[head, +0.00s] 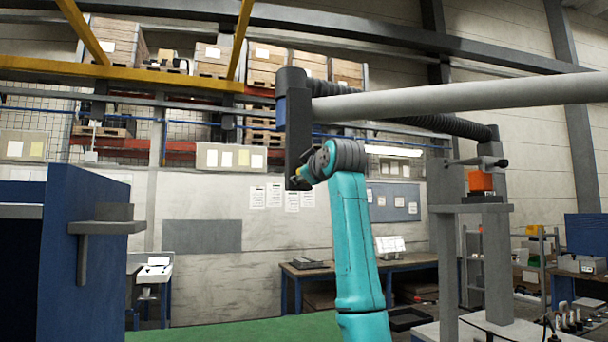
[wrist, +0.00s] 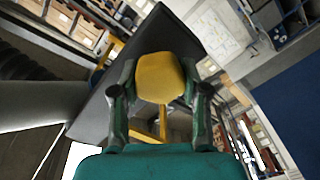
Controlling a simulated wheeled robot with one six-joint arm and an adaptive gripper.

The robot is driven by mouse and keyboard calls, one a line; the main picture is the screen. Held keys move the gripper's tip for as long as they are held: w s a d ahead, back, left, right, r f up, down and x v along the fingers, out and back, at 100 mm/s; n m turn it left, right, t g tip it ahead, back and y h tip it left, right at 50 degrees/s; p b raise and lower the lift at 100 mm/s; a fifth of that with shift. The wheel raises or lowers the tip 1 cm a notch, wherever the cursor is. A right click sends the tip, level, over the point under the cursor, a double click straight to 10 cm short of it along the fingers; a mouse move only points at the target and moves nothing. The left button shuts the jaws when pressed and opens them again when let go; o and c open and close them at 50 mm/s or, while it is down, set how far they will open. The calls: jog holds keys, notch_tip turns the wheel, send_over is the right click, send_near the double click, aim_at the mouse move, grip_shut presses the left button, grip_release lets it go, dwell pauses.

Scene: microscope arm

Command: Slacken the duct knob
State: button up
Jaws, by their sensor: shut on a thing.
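The duct knob is a rounded yellow knob (wrist: 160,77) in the middle of the wrist view, in front of a dark, flat-sided housing (wrist: 165,33). My gripper (wrist: 159,90) has one finger on each side of the knob and is shut on it. In the head view my gripper (head: 301,176) is at the lower end of the dark upright housing (head: 297,125). The knob is mostly hidden there by my gripper and wrist. The duct is a thick grey tube (head: 460,96) running right from the housing, with a black ribbed hose (head: 400,115) behind it.
A post with an orange block (head: 480,181) stands at right under the duct. A blue partition (head: 90,250) with a grey shelf stands at left. A workbench (head: 345,268) is behind my arm. Green floor (head: 240,328) shows open at lower centre.

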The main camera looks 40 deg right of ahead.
jog(key=shift+n, duration=0.7)
jog(key=o, duration=1.2)
jog(key=shift+c, duration=0.2)
jog(key=v, duration=1.2)
